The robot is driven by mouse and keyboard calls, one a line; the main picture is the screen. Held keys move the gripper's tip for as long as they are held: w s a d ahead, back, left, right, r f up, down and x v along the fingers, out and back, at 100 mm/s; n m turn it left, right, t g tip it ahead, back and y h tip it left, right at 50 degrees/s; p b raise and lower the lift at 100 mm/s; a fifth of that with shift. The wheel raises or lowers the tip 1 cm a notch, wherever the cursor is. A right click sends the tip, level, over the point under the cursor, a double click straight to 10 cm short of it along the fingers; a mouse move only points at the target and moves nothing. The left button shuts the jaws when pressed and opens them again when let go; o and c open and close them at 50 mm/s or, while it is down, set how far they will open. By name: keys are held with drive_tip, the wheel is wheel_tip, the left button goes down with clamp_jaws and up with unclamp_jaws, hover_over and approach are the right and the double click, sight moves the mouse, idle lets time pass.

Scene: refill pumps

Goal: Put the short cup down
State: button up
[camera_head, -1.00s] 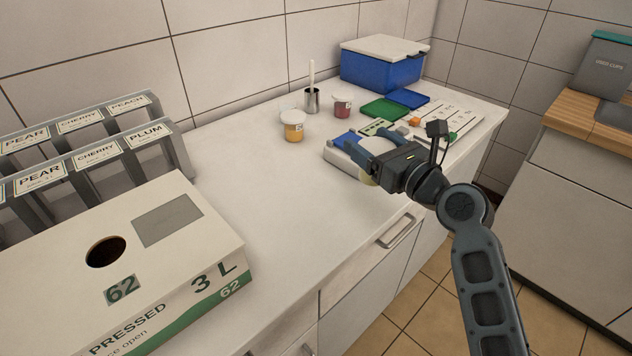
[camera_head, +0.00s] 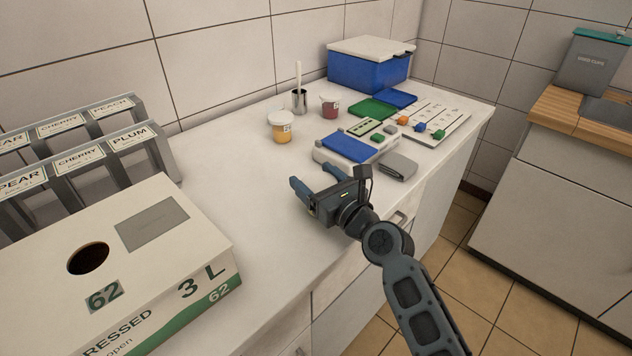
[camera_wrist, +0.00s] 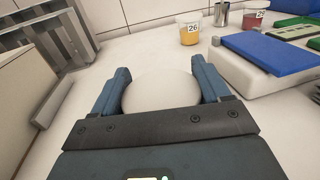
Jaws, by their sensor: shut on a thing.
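My gripper (camera_head: 315,180) is over the counter's front part, left of the white scale-like block with a blue top. In the wrist view, the gripper (camera_wrist: 160,80) is shut on a pale, rounded cup (camera_wrist: 160,94), seen from above between the two blue fingers. The cup's lower part is hidden by the gripper. In the head view the gripper hides the cup. I cannot tell whether its base touches the counter.
Bare white counter (camera_head: 235,170) lies left of my gripper. A yellow cup (camera_head: 282,128), a red cup (camera_head: 329,108), a metal holder (camera_head: 299,102) and a blue-topped block (camera_head: 349,146) stand behind. A grey box (camera_head: 397,166) is to the right, a big carton (camera_head: 150,250) at left.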

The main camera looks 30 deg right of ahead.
drive_tip(key=shift+f, duration=0.1)
drive_tip(key=o, duration=1.4)
drive_tip(key=s, duration=0.4)
drive_tip(key=s+d, duration=0.1)
drive_tip(key=s, duration=0.3)
drive_tip(key=s+b, duration=0.1)
drive_tip(key=s, duration=0.3)
drive_tip(key=shift+d, duration=0.25)
